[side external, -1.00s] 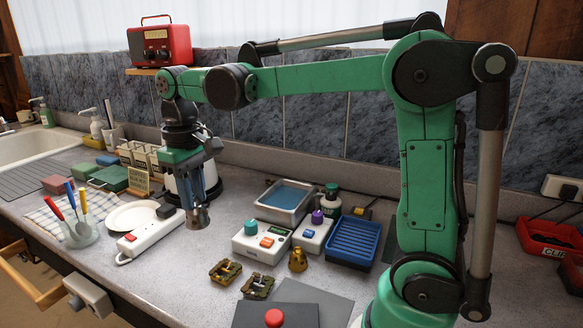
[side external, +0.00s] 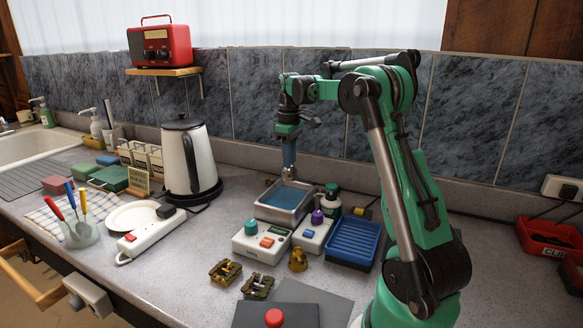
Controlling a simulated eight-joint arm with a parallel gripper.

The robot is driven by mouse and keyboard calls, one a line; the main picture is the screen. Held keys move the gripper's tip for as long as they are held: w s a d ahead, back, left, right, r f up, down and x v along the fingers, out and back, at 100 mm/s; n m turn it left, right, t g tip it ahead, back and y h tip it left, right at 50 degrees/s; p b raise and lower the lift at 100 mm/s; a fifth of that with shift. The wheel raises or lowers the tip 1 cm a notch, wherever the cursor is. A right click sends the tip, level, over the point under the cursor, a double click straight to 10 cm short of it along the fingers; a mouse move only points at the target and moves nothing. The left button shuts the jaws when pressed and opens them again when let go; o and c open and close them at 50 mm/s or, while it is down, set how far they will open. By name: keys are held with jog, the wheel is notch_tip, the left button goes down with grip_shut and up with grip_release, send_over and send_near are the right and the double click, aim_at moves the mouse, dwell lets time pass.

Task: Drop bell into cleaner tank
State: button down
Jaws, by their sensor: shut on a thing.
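The cleaner tank (side external: 266,212) is a grey metal basin with blue liquid, on the counter behind the control boxes. My gripper (side external: 289,174) points down over the tank's back part. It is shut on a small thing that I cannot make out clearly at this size. I cannot tell whether that thing is the bell. A small brass, bell-shaped piece (side external: 298,261) stands on the counter in front of the tank, well apart from my gripper.
A blue ribbed tray (side external: 353,241) is to the right. Two brass buckles (side external: 225,272) lie in front. A kettle (side external: 188,160) stands left, with clear counter between it and the tank.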

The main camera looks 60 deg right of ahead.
aim_at(290, 170)
jog(key=shift+f, duration=2)
jog(key=c, duration=0.6)
grip_release()
